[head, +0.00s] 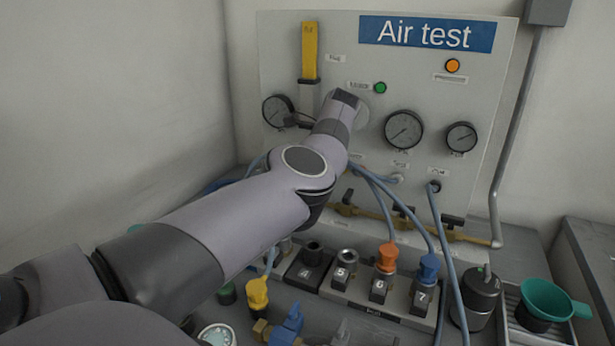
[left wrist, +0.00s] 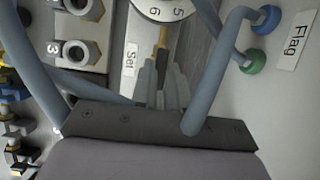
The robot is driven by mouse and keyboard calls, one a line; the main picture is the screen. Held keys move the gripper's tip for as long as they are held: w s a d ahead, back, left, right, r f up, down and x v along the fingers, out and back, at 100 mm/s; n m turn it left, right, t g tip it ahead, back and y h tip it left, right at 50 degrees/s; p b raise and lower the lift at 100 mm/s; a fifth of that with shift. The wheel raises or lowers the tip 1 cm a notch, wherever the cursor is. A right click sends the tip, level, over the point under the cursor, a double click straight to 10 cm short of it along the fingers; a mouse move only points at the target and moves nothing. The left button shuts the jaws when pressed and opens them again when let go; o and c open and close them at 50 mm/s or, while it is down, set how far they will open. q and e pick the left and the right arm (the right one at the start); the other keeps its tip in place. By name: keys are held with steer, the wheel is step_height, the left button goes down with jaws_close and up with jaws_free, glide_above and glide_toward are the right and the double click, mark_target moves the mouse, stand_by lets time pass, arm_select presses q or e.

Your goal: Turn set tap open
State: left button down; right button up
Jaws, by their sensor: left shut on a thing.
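My left arm reaches across the head view to the grey panel, and its own wrist hides the gripper there. In the left wrist view my left gripper (left wrist: 162,88) has its fingers closed together beside the "Set" label (left wrist: 131,60). A brass piece of the set tap (left wrist: 163,40) shows just past the fingertips. My right gripper is in neither view.
The air test panel (head: 387,80) carries several gauges, including one (head: 403,130) right of my wrist. Blue hoses (left wrist: 210,75) pass close to my left gripper. Numbered sockets (head: 345,272) stand on the bench below. A green funnel (head: 545,298) is at the right.

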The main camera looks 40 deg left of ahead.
arm_select(q)
steer(key=c, duration=1.1)
jaws_free()
steer(key=v, duration=0.7)
steer(key=shift+r, duration=0.15)
